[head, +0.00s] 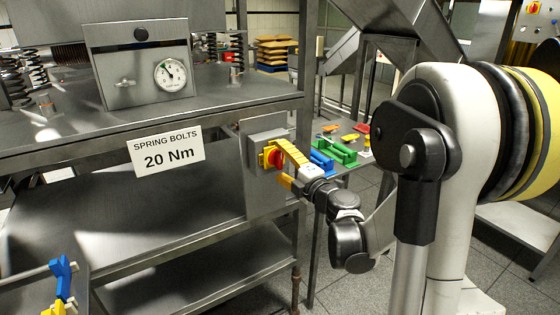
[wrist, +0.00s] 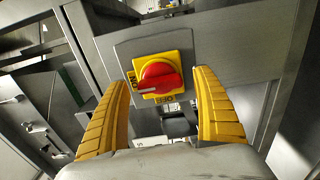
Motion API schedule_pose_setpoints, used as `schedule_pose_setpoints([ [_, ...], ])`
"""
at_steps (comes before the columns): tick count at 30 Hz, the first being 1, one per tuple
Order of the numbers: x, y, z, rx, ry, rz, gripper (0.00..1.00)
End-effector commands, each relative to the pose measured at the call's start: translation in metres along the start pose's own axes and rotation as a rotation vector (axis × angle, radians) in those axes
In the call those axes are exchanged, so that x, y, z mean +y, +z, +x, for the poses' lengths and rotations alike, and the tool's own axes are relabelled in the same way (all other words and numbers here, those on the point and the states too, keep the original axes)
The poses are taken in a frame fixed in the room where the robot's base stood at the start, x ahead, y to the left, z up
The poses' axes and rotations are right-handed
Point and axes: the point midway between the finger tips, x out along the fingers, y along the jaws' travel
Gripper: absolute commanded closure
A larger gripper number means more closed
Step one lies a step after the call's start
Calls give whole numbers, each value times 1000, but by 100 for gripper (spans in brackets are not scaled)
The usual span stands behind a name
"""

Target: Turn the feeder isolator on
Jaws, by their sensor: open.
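The feeder isolator is a red rotary knob (wrist: 160,77) on a square yellow plate (wrist: 184,61). It sits on a grey box on the metal frame. An OFF label is at the plate's lower edge. In the head view the knob (head: 273,158) is partly hidden by my gripper (head: 283,167). My gripper's yellow fingers are open, one on each side of the knob in the wrist view (wrist: 163,79). I see no clear contact with it.
A steel bench (head: 220,90) carries a gauge box (head: 150,65) and springs. A "SPRING BOLTS 20 Nm" sign (head: 166,149) hangs on its front edge. Green (head: 336,151) and blue parts lie behind my gripper. Open floor (head: 345,265) shows below my arm.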

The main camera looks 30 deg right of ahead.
Motion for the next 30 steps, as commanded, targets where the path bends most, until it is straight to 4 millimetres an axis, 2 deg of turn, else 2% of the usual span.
schedule_pose_setpoints([
  [9, 0, 1, -69, -4, 0, 0, 22],
  [15, 0, 0, -101, -3, 0, 0, 22],
  [20, 0, 0, -110, -1, 0, 0, 22],
  [30, 0, 0, -110, 0, 0, 0, 22],
])
